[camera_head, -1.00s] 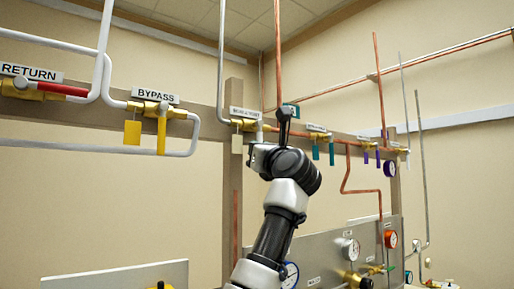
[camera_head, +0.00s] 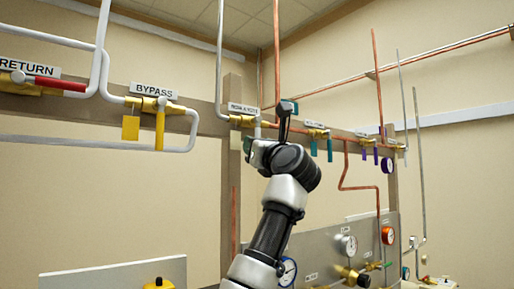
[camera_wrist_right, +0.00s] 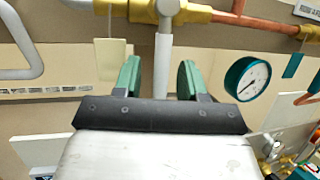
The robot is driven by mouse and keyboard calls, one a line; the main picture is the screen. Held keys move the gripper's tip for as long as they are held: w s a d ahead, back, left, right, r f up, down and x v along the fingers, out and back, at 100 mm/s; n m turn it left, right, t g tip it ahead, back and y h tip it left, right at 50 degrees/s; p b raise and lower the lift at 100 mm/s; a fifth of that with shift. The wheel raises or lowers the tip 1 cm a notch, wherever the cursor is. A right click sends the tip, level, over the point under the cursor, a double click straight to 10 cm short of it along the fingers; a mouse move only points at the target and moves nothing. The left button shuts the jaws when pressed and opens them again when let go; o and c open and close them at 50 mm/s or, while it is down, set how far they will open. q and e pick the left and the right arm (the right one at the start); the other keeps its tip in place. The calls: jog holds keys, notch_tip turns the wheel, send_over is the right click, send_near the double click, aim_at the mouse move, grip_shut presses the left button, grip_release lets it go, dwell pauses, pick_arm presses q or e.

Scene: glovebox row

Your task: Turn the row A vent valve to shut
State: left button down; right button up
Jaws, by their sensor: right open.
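The row A vent valve is a brass body (camera_head: 240,120) on the wall pipe in the head view, under a small white label (camera_head: 243,108) whose words are hard to read. In the right wrist view its brass body (camera_wrist_right: 180,12) is at the top, with a grey-white lever (camera_wrist_right: 163,62) hanging down, across the pipe. My right gripper (camera_wrist_right: 160,80) is open, its green fingers on either side of the lever, with gaps showing on both sides. In the head view, my arm partly covers the lever. My left gripper is not in view.
A cream tag (camera_wrist_right: 115,60) hangs just left of the lever, close to the left finger. A teal gauge (camera_wrist_right: 246,79) is to the right. The bypass valve's yellow lever (camera_head: 160,130) and the return valve's red lever (camera_head: 60,85) are farther left.

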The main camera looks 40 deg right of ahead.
jog(key=b+v, duration=0.5)
jog(key=v, duration=0.5)
jog(key=shift+f, duration=0.15)
dwell(0.4)
